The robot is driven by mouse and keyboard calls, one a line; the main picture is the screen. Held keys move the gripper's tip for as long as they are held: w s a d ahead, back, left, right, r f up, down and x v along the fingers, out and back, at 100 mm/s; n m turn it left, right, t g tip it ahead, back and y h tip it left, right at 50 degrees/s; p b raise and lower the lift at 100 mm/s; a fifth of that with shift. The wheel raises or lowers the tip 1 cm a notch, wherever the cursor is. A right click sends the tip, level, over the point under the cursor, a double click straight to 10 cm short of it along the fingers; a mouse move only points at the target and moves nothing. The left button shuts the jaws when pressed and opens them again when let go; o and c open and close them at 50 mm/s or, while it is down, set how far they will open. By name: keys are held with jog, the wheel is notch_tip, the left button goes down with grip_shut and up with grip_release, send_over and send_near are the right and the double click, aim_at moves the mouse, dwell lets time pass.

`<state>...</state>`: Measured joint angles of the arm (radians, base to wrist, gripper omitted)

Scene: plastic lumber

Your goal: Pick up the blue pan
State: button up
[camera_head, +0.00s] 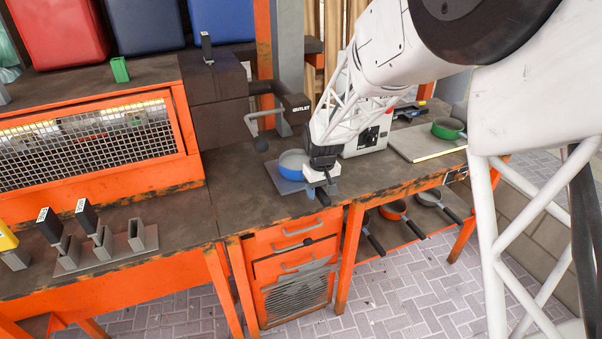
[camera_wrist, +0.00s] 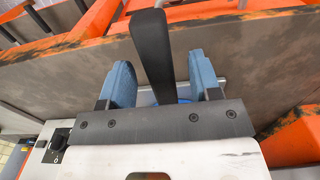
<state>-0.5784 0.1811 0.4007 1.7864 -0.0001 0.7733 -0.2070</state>
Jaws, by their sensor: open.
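The blue pan (camera_head: 291,166) sits on a flat grey-blue plate (camera_head: 280,182) on the dark workbench. Its black handle (camera_head: 323,196) points toward the bench's front edge. My gripper (camera_head: 320,178) is over the handle side of the pan, and hides part of the pan and handle. In the wrist view the black handle (camera_wrist: 152,50) runs between the two blue fingers of my gripper (camera_wrist: 160,72), with gaps at both sides. The gripper is open. Only a sliver of blue shows behind the gripper body there.
A white machine (camera_head: 366,139) stands right behind my gripper. A green pan (camera_head: 447,129) is at the bench's right end. An orange pan (camera_head: 393,210) and a grey pan (camera_head: 429,198) sit on the lower shelf. Bench space left of the blue pan is clear.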

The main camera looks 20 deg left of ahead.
jog(key=shift+f, duration=0.7)
grip_shut()
